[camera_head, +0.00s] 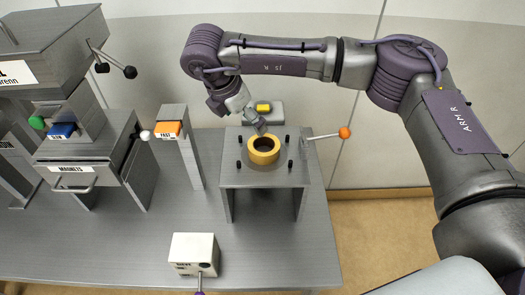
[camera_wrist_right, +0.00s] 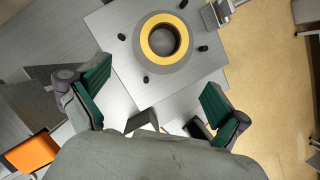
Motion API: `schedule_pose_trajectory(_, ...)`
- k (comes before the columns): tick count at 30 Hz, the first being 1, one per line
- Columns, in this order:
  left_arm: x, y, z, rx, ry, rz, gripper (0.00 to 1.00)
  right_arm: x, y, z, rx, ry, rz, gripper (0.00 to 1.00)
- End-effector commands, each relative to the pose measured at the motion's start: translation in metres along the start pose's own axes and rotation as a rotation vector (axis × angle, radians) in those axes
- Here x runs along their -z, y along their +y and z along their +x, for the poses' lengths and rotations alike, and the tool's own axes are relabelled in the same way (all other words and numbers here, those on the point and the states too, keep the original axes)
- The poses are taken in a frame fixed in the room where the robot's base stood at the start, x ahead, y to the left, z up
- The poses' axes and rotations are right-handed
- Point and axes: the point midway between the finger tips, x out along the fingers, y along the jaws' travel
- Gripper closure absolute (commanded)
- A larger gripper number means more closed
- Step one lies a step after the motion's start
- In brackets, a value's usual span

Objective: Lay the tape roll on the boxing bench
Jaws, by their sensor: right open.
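The tape roll (camera_head: 263,157) is a yellow ring with an open middle. It lies flat on top of a small raised grey stand (camera_head: 233,177), among short black pegs. In the right wrist view the roll (camera_wrist_right: 149,38) shows ahead of my fingers, with a grey outer band, on the stand's top (camera_wrist_right: 115,40). My right gripper (camera_head: 253,121) is just behind and above the roll in the head view, apart from it. Its fingers (camera_wrist_right: 155,92) are wide apart with nothing between them. My left gripper is not in view. No label tells which surface is the boxing bench.
A rod with an orange ball (camera_head: 344,133) sticks out right of the stand. A white box (camera_head: 194,252) with a lever stands in front. Left are a post with an orange block (camera_head: 168,129) and a MAGNETS drawer (camera_head: 75,172). Bare grey tabletop (camera_head: 130,240) lies between.

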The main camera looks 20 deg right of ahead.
Motion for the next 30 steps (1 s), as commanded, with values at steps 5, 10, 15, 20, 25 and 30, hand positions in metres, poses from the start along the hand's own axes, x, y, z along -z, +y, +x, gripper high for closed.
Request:
schedule_pose_trajectory(5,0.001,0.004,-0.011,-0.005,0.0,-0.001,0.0,-0.008,-0.003,0.019,0.013,-0.018,0.017,0.0)
schedule_pose_trajectory(10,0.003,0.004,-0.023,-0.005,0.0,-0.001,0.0,-0.008,-0.003,0.053,0.011,-0.016,0.014,0.0)
schedule_pose_trajectory(15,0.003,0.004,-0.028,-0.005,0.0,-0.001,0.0,-0.007,-0.002,0.077,0.008,-0.015,0.014,0.0)
schedule_pose_trajectory(20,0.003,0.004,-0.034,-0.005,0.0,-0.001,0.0,-0.007,-0.003,0.086,0.008,-0.015,0.012,0.0)
schedule_pose_trajectory(25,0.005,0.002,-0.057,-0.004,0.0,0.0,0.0,-0.007,-0.008,0.107,0.011,-0.015,0.011,0.0)
schedule_pose_trajectory(30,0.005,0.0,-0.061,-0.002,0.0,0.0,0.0,-0.005,-0.008,0.131,0.008,-0.014,0.012,0.0)
